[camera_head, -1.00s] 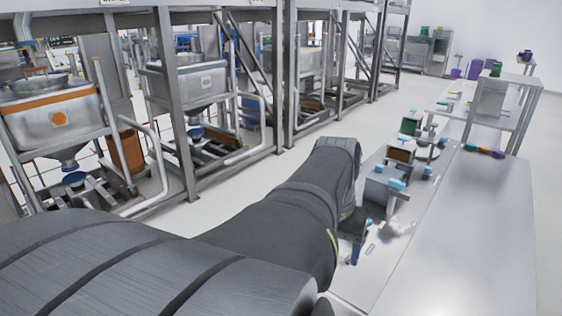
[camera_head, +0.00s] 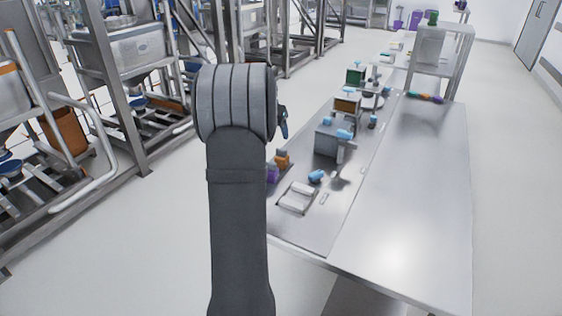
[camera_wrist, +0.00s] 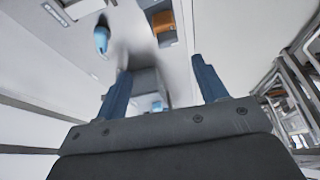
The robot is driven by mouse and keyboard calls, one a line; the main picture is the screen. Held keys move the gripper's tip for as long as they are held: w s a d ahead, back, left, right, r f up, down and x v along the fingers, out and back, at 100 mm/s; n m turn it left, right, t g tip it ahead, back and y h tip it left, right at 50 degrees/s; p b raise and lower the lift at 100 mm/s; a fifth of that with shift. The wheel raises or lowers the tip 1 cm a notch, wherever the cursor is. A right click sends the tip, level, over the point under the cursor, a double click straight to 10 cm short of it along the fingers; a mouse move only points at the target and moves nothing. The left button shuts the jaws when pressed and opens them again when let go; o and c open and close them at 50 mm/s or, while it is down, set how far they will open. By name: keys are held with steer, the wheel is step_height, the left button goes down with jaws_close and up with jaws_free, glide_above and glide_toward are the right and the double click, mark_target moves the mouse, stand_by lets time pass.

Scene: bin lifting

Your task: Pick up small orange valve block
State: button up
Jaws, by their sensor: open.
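A small orange block (camera_head: 282,161) with a dark grey top part lies near the left edge of the workbench in the head view. It also shows at the top of the wrist view (camera_wrist: 163,24), ahead of my fingers and apart from them. My gripper (camera_wrist: 160,85) has its two blue fingers spread wide, with nothing held between them. In the head view only part of my gripper (camera_head: 283,122) shows, beside my wrist and above the bench's left edge. My wrist hides the rest.
A purple piece (camera_head: 271,174) sits beside the orange block. A blue piece (camera_head: 316,176) and a pale tray (camera_head: 297,197) lie nearby. A grey box (camera_head: 327,140) with light blue parts stands to the right. The workbench (camera_head: 410,200) is clear on its right side.

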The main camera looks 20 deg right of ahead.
mark_target(280, 157)
steer(key=x, duration=1.2)
steer(key=shift+w+f, duration=0.1)
steer(key=shift+w, duration=0.1)
steer(key=shift+a+x, duration=0.2)
steer(key=shift+x, duration=1.15)
steer(key=shift+a+x, duration=0.2)
steer(key=shift+x, duration=1.1)
steer(key=shift+w, duration=0.2)
steer(key=shift+c, duration=0.4)
steer(key=c, duration=1.1)
